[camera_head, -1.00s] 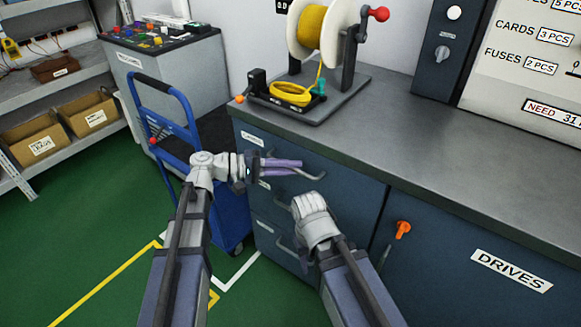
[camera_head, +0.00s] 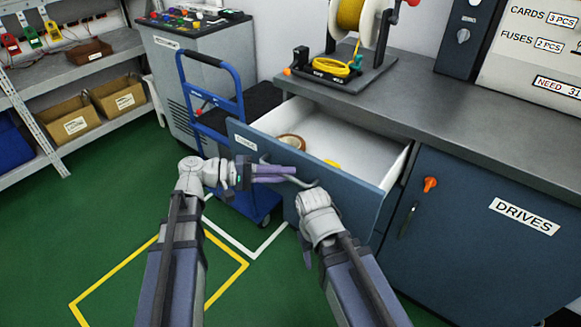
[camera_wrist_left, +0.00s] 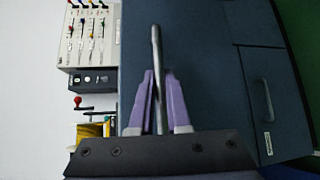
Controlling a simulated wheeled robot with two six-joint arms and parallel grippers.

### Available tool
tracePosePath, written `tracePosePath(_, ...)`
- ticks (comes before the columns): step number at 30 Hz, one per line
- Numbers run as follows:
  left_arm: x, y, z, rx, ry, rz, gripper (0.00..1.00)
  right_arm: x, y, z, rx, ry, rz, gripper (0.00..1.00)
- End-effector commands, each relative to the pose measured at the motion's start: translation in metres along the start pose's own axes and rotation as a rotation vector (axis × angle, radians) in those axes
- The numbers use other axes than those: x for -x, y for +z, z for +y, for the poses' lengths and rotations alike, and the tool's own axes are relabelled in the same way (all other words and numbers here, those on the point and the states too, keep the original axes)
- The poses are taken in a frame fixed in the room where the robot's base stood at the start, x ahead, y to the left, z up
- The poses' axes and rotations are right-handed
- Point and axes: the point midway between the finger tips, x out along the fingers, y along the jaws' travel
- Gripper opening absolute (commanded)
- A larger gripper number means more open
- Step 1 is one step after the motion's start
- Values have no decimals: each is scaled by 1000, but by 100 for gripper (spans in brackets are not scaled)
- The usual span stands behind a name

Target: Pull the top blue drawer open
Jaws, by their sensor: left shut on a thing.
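The top blue drawer (camera_head: 350,188) is pulled out from the cabinet under the grey counter, and its white inside shows. A brown ring-shaped roll and a yellow thing lie in it. My left gripper (camera_head: 290,172) is at the drawer's front with its purple fingers on the grey bar handle (camera_head: 308,184). In the left wrist view the left gripper (camera_wrist_left: 160,105) is shut around the handle bar (camera_wrist_left: 157,60). My right gripper (camera_head: 307,255) is at the lower middle, in front of the cabinet, mostly hidden behind its own wrist; its fingers cannot be made out.
A blue hand truck (camera_head: 215,100) stands left of the drawer. A cable spool stand (camera_head: 345,75) is on the counter (camera_head: 450,120). The DRIVES door (camera_head: 480,220) with an orange knob is to the right. Green floor is free at the left.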

Motion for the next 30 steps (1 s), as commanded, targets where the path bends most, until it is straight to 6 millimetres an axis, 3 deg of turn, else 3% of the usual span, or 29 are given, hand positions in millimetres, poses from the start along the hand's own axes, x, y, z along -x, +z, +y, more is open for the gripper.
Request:
tracePosePath(5, 10, 11, -3, 0, 0, 0, 0, 0, 0, 0, 0, 0, 0, 50)
tracePosePath(16, 12, 12, -4, 0, 0, 0, 0, 0, 0, 0, 0, 0, 0, 50)
tracePosePath(17, 12, 12, -4, 0, 0, 0, 16, 0, 0, 0, 0, 0, 0, 50)
tracePosePath(24, 12, 12, -3, 0, 0, 0, 43, 0, 0, 0, 0, 0, 0, 50)
tracePosePath(30, 12, 12, -3, 0, 1, 0, 45, 0, 0, 0, 0, 0, 0, 50)
